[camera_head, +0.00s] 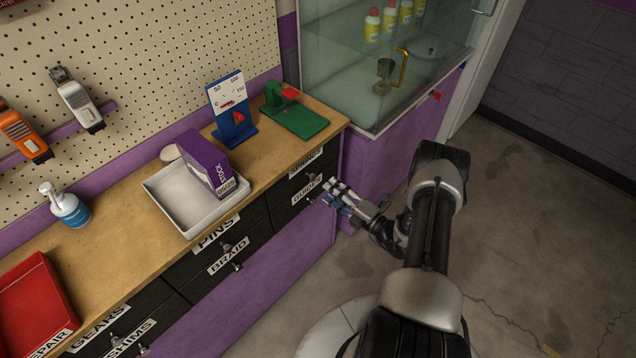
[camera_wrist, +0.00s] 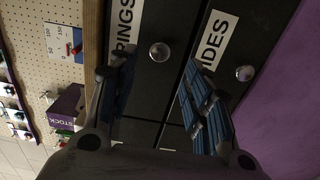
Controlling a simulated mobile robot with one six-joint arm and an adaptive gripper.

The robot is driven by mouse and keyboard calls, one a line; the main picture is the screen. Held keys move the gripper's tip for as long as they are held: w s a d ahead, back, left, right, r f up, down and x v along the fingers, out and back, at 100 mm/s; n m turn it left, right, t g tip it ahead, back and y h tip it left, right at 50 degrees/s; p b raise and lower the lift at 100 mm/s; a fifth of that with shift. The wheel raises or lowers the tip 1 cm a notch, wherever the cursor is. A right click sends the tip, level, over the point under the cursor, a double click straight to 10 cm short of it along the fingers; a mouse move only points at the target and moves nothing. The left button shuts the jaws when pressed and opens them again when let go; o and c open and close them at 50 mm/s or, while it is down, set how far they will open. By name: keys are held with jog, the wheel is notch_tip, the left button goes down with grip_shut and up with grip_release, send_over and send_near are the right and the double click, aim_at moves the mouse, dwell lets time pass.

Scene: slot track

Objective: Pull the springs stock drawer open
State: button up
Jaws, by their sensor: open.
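The springs drawer (camera_head: 318,162) is the upper black drawer at the right end of the bench and looks shut. Its label is partly hidden in the head view. In the wrist view its label (camera_wrist: 126,22) reads "PRINGS", and its round metal knob (camera_wrist: 159,52) shows clearly. My gripper (camera_head: 336,188) is in front of the drawers, near their fronts. In the wrist view my gripper (camera_wrist: 158,75) is open, with blue-padded fingers either side of the springs knob in the picture. Nothing is between the pads; I cannot tell how far the knob is from them.
The guides drawer with its label (camera_wrist: 215,40) and knob (camera_wrist: 245,73) is just below. On the bench are a white tray (camera_head: 172,212), a purple stock box (camera_head: 205,160), a blue gauge stand (camera_head: 234,128) and a green fixture (camera_head: 300,118). A glass cabinet (camera_head: 350,75) stands right.

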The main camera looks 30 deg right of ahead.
aim_at(314, 178)
jog(key=b+x, duration=0.1)
jog(key=x, duration=0.6)
jog(key=shift+c, duration=0.5)
jog(key=shift+s, duration=0.1)
grip_shut()
